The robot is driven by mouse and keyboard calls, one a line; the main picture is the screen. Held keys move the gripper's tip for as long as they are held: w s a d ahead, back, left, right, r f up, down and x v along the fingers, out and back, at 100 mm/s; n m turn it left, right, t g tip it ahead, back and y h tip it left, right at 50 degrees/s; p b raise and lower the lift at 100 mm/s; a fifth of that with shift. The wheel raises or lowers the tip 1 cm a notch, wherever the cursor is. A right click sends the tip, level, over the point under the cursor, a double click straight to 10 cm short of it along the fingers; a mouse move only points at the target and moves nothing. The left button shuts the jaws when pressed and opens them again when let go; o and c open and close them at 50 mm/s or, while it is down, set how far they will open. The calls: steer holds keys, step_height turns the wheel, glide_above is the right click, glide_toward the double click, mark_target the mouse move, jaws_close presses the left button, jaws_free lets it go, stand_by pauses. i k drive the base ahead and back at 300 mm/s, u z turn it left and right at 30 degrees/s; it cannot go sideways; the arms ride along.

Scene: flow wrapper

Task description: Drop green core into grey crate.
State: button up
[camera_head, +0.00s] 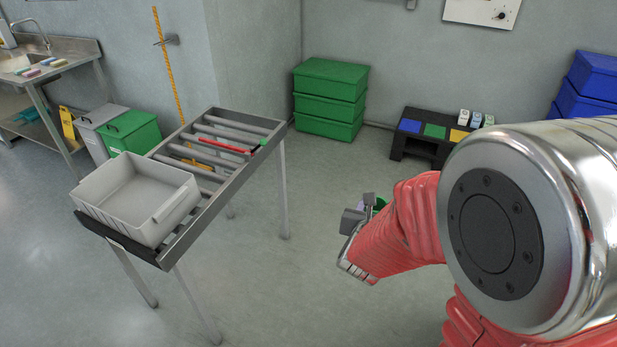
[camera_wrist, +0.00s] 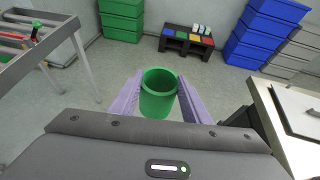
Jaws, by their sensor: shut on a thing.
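The green core (camera_wrist: 158,98) is a hollow green cylinder, held upright between the two fingers of my gripper (camera_wrist: 159,97) in the wrist view. The grey crate (camera_head: 165,222) is an open, empty-looking bin on the near left end of the roller stand, apart from my gripper.
The roller stand (camera_head: 232,187) carries a red bar (camera_head: 222,146) towards its far end. Green crates (camera_head: 329,98) are stacked at the wall, beside a low black rack (camera_head: 410,143). Blue crates (camera_head: 590,85) stand far right. The floor between stand and gripper is clear.

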mark_target(147, 211)
steer(key=k, duration=1.3)
steer(key=u, duration=0.15)
steer(key=i, duration=0.5)
steer(key=u, duration=0.55)
steer(key=i, duration=0.7)
steer(key=u, duration=0.7)
steer(key=i, duration=0.65)
steer(key=u, duration=0.55)
steer(key=i, duration=0.65)
steer(key=u, duration=0.55)
steer(key=i, duration=0.6)
steer(key=u, duration=0.35)
